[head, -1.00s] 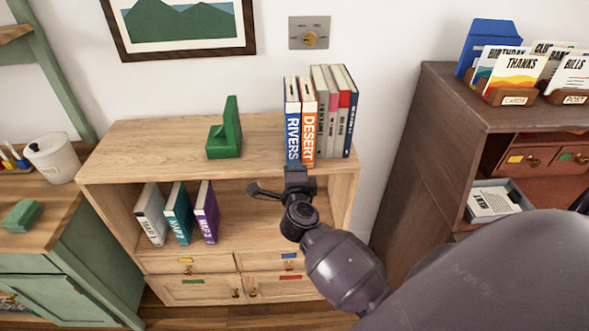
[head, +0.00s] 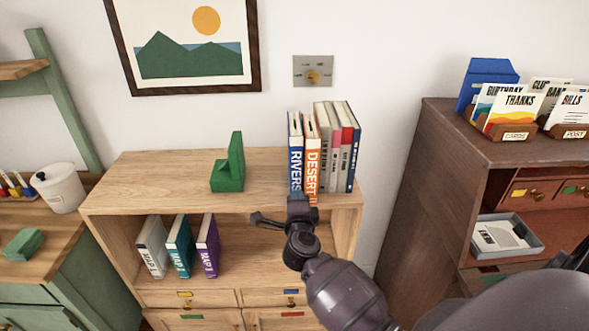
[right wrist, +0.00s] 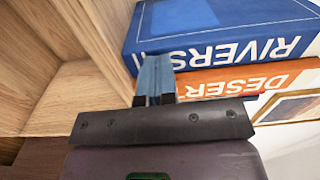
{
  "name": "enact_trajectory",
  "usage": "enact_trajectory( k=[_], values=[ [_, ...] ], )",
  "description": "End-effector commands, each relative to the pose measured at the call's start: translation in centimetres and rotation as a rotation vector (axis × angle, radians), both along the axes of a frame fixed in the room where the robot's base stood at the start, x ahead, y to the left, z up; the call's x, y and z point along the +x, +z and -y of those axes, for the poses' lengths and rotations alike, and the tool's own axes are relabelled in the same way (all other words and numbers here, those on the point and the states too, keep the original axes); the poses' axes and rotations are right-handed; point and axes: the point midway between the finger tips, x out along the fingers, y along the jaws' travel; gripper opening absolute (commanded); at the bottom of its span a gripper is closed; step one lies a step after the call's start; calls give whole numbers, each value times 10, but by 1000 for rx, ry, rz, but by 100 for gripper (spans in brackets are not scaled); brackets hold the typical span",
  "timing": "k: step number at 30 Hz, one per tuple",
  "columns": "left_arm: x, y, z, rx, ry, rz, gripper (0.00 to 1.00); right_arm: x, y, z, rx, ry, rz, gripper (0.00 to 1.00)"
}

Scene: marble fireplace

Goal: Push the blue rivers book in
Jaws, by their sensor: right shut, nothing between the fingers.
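The blue RIVERS book (head: 296,160) stands upright on top of the wooden bookcase (head: 165,180), at the left end of a row of books. In the right wrist view the RIVERS book (right wrist: 215,30) fills the upper part, its spine towards me. My right gripper (head: 298,203) is shut and empty, low in front of the spines of the RIVERS book and the orange DESERT book (head: 311,165). In the right wrist view its fingertips (right wrist: 154,75) are at the lower end of the RIVERS spine; I cannot tell if they touch. My left gripper is not in view.
Several grey, red and dark blue books (head: 338,150) stand right of DESERT. A green bookend (head: 229,165) stands to the left, with bare top between it and RIVERS. MAP books (head: 180,245) stand on the shelf below. A dark cabinet (head: 425,190) is at the right.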

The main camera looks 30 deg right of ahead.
Motion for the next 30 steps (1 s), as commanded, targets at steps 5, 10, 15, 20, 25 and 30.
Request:
enact_trajectory(
  k=[5,10,15,20,25,30],
  values=[
    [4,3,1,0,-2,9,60,4,0,3,0,0,0,0],
    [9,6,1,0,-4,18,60,8,0,5,0,0,0,0],
    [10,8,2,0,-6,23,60,11,0,7,-1,-1,-1,0],
    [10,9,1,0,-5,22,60,14,0,9,0,-1,-1,0],
    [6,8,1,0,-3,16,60,18,0,11,-1,-1,-1,0],
    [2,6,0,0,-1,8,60,21,0,13,1,-1,-1,0]
  ],
)
